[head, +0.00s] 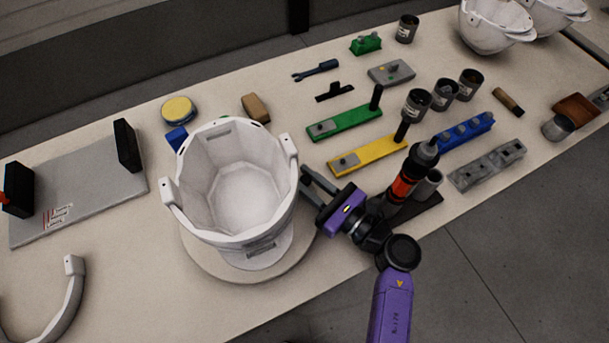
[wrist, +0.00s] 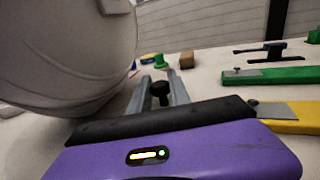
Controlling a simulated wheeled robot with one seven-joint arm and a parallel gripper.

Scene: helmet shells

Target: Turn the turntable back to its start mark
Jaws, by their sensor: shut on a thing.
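The turntable (head: 205,268) is a round cream disc near the table's front edge. A white helmet shell (head: 264,227) sits on it, open side up, and covers most of the disc. My gripper (head: 305,182) is at the right side of the shell, low over the table, with its fingers pointing left. In the wrist view, my gripper (wrist: 161,92) has its fingers on either side of a small black knob (wrist: 160,88) and is shut on it. The shell (wrist: 65,55) is close on the left. I cannot make out the start mark; the knob's base is hidden.
A yellow bar (head: 368,157) and a green bar (head: 345,122) lie right of the shell. A screwdriver-like tool (head: 405,180) stands close to my wrist. A yellow-topped tin (head: 178,110) and a blue block (head: 176,138) are behind the shell. A grey plate (head: 85,190) lies left.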

